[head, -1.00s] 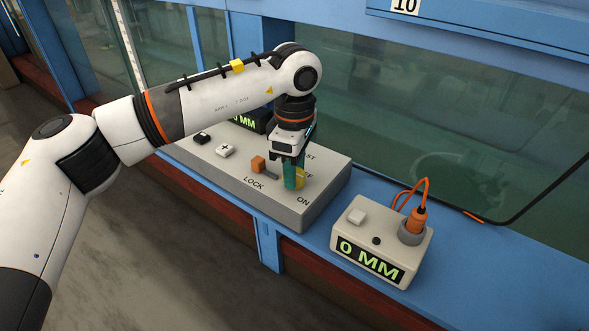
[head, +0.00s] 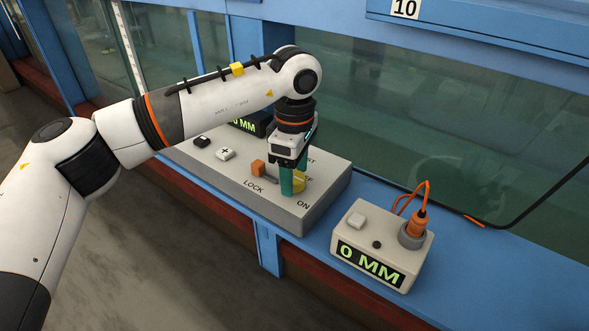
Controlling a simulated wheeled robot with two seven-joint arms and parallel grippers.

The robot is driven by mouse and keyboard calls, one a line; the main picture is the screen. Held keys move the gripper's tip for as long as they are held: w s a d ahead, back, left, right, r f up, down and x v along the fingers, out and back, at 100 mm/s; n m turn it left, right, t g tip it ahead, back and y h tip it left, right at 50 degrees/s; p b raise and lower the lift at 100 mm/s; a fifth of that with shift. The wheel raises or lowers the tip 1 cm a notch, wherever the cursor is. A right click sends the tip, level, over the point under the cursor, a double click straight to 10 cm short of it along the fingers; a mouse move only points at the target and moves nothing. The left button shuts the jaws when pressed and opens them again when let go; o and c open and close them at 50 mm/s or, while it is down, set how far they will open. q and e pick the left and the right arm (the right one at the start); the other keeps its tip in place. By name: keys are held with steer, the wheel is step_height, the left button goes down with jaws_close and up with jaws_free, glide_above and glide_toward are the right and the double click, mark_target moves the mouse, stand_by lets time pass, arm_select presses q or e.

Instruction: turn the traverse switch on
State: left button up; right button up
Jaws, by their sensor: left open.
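The traverse switch is a yellow knob (head: 299,182) on the grey control box (head: 230,187), with "ON" printed near the box's front right corner and other labels behind it partly covered. My left gripper (head: 290,190) points down at the knob from above. Its teal fingers are open, one in front of the knob and overlapping it in the picture. I cannot tell whether the fingers touch it. The knob's left part is hidden. My right gripper is not in view.
An orange lock lever (head: 258,168) stands just left of the gripper, by "LOCK". White and black buttons (head: 225,154) and a display (head: 252,124) lie behind. A beige meter box (head: 381,245) reading "0 MM" with an orange plug (head: 417,223) stands right. Glass (head: 450,110) rises behind.

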mark_target(294, 177)
arm_select(q)
step_height(294, 177, up, 12)
stand_by(0.5)
